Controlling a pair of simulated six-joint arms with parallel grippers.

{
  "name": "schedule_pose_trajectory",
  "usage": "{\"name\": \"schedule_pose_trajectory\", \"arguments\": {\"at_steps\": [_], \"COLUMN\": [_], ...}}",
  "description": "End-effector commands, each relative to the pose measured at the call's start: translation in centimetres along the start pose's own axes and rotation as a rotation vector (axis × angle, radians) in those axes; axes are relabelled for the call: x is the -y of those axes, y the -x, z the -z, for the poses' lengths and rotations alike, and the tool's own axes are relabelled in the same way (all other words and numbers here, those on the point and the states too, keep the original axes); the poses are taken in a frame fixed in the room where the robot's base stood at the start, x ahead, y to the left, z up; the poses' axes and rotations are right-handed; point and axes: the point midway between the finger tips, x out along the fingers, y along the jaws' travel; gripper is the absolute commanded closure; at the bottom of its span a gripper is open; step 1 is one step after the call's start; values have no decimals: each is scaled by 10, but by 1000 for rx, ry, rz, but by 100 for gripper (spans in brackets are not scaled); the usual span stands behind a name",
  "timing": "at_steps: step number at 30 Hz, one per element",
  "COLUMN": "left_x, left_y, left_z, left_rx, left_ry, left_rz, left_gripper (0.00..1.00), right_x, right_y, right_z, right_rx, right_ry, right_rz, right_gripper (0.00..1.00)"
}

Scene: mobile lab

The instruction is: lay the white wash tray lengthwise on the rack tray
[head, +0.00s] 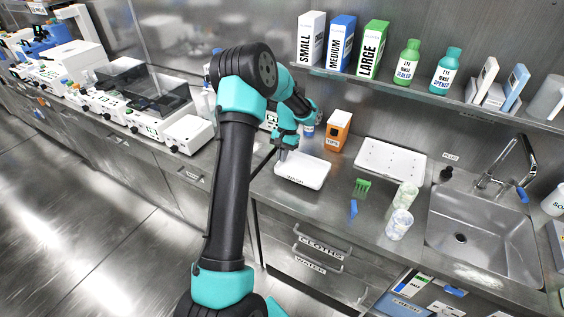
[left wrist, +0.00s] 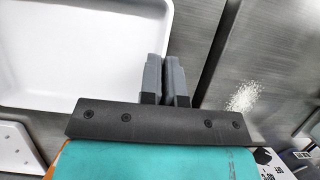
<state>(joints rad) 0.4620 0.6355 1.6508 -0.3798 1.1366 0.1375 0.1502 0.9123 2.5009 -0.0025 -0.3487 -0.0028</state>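The white wash tray (head: 303,170) lies on the steel counter, with a "WASH" label by its front edge. It fills the upper left of the left wrist view (left wrist: 80,45). The white rack tray (head: 391,161) lies flat to its right and looks empty; part of it shows at the lower left of the wrist view (left wrist: 14,152). My left gripper (head: 281,154) is at the wash tray's left end. In the wrist view its fingers (left wrist: 167,78) are close together, one each side of the tray's rim, seemingly shut on it. My right gripper is out of view.
An orange tips box (head: 338,131) stands behind the wash tray. A green rack piece (head: 362,186), a blue piece (head: 353,209) and two speckled cups (head: 399,224) lie or stand in front of the rack tray. The sink (head: 484,240) is at the right, below a shelf (head: 430,97).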

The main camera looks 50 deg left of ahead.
Motion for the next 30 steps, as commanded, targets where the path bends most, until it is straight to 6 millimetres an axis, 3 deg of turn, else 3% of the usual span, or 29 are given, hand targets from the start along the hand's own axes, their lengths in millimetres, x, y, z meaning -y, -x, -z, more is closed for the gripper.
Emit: {"name": "schedule_pose_trajectory", "arguments": {"at_steps": [3, 11, 23, 30], "left_x": [4, 4, 3, 3], "left_y": [2, -30, -33, -33], "left_z": [6, 18, 19, 19], "left_rx": [-1, 1, 0, 0], "left_ry": [1, 0, 0, 0], "left_rz": [0, -1, 0, 0], "left_gripper": [100, 100, 100, 76], "right_x": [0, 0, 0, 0], "right_y": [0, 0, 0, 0], "right_z": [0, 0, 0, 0], "right_rx": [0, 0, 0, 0], "right_ry": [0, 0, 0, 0], "right_rz": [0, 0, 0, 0], "right_gripper": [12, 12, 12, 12]}}
